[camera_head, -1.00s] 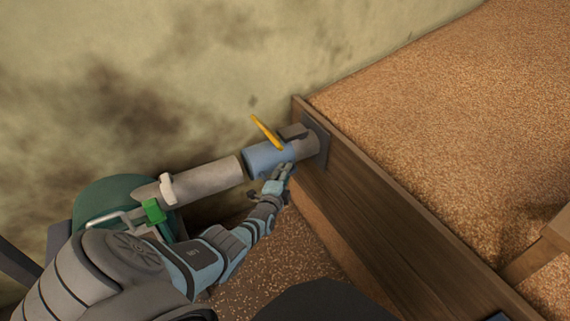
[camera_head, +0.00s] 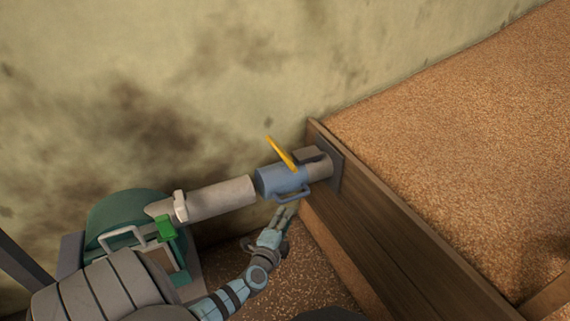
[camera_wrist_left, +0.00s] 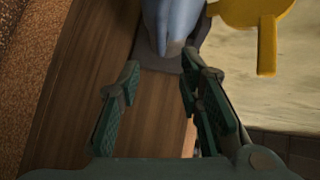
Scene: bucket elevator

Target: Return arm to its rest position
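My left gripper (camera_head: 284,216) is just below the blue pipe coupling (camera_head: 281,181), near its lower handle, and apart from it. In the left wrist view my left gripper (camera_wrist_left: 160,88) has its two fingers spread wide with nothing between them. The blue coupling (camera_wrist_left: 172,22) shows beyond the fingertips at the top. A yellow lever (camera_head: 280,152) sticks up from the coupling, and it also shows in the wrist view (camera_wrist_left: 267,40). My right gripper is in neither view.
A grey pipe (camera_head: 222,198) leads left from the coupling to a green machine (camera_head: 125,214) with a green clamp (camera_head: 166,228). A wooden wall (camera_head: 385,225) holds back a large bed of grain (camera_head: 460,130). A stained plaster wall (camera_head: 100,60) stands behind.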

